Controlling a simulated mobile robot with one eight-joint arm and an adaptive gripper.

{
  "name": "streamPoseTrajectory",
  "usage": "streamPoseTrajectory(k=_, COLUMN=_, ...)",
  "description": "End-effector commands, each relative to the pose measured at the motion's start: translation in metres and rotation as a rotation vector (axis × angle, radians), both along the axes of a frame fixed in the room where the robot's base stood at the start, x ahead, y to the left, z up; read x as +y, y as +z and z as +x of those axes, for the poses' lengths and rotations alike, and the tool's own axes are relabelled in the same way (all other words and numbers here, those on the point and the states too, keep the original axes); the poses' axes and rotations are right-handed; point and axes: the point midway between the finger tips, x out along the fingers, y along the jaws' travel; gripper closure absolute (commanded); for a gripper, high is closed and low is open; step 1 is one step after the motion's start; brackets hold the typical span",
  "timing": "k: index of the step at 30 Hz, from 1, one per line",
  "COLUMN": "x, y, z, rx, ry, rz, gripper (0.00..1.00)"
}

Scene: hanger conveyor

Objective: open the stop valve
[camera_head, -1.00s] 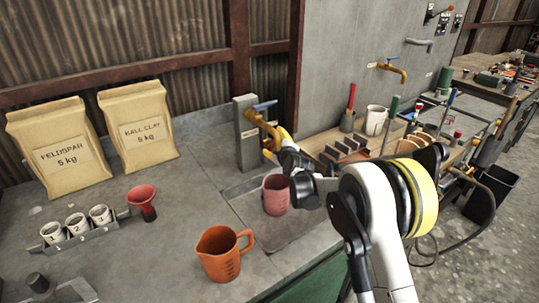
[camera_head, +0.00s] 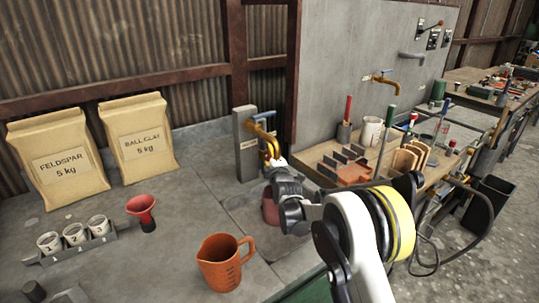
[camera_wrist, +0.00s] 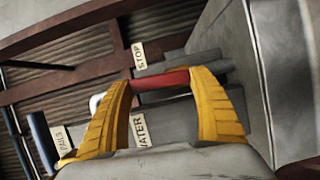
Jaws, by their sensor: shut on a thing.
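The stop valve shows as a red handle (camera_wrist: 162,80) in the wrist view, just under a tag reading STOP (camera_wrist: 139,56). My gripper (camera_wrist: 163,84) has its two yellow fingers closed around the handle, one on each side. In the head view my gripper (camera_head: 269,147) is at the grey post (camera_head: 246,150), beside and below the blue lever (camera_head: 264,115) of its tap. The red handle is not visible in the head view. The valve's body cannot be made out.
An orange jug (camera_head: 220,265) stands on the bench in front. A pink mug (camera_head: 270,212) is mostly hidden behind my arm. Two paper sacks (camera_head: 57,160) (camera_head: 139,142) and a red funnel (camera_head: 142,210) are on the left. A wooden tray with tools (camera_head: 325,155) lies right of my gripper.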

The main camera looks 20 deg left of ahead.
Motion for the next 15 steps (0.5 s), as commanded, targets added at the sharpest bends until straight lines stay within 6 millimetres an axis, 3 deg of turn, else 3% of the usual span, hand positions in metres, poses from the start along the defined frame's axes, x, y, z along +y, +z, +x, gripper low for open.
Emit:
streamPoseTrajectory(k=12, x=0.0000, y=0.0008, z=0.0003, rx=-0.007, ry=0.000, rz=-0.004, gripper=0.70)
streamPoseTrajectory(k=13, x=0.0000, y=0.0008, z=0.0003, rx=-0.006, ry=0.000, rz=-0.004, gripper=0.23)
streamPoseTrajectory(k=15, x=-0.0001, y=0.0007, z=0.0002, rx=-0.006, ry=0.000, rz=-0.004, gripper=0.05)
